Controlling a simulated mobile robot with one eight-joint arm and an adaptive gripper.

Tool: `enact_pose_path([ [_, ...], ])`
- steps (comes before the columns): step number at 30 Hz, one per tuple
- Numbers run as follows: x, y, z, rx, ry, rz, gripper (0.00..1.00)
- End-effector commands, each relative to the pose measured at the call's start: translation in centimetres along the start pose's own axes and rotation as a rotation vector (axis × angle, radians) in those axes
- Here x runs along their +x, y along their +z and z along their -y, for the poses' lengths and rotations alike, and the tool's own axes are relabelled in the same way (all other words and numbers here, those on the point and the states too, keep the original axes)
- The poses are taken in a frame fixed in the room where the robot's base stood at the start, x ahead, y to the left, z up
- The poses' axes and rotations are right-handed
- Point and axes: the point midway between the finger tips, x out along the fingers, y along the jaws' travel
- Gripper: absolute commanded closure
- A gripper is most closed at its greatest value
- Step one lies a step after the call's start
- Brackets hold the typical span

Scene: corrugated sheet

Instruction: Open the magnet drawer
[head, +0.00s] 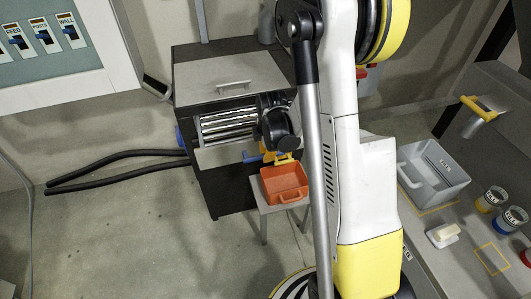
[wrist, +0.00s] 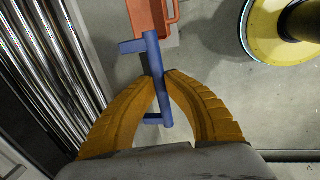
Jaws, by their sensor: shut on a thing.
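The dark cabinet (head: 236,192) stands against the wall in the head view, with shiny metal rods (head: 228,122) showing in its front opening. A pale grey panel (head: 216,157) sits below the rods. The rods also fill the left of the wrist view (wrist: 62,62). A blue handle (wrist: 152,50) with two short posts pointing left lies between my orange fingertips; it also shows in the head view (head: 250,158). My gripper (wrist: 161,78) is shut on the blue handle. I cannot tell how far the drawer stands out; my arm hides part of the front.
An orange bin (head: 285,181) stands on a small stool (head: 258,210) close below my gripper. A grey bin (head: 436,182) and several cups stand on the right-hand bench. Black hoses (head: 115,160) run left of the cabinet. Open floor lies at the front left.

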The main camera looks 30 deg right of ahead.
Motion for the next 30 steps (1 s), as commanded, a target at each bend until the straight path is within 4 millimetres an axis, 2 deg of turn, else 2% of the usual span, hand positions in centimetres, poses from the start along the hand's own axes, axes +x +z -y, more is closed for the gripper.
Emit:
enact_pose_path([
  [2,0.1,0.0,0.1,0.0,-0.002,0.0,1.0],
  [3,0.1,0.0,0.1,0.0,-0.002,0.0,0.82],
  [4,0.1,0.0,0.1,0.0,-0.002,0.0,0.75],
  [13,0.0,0.0,0.0,0.0,-0.001,0.0,0.75],
  [16,-0.7,0.0,0.0,0.0,-0.001,0.0,0.75],
  [20,-2.7,0.0,0.0,0.0,-0.001,0.0,0.75],
  [30,-9.6,0.0,0.1,0.0,-0.001,0.0,0.75],
])
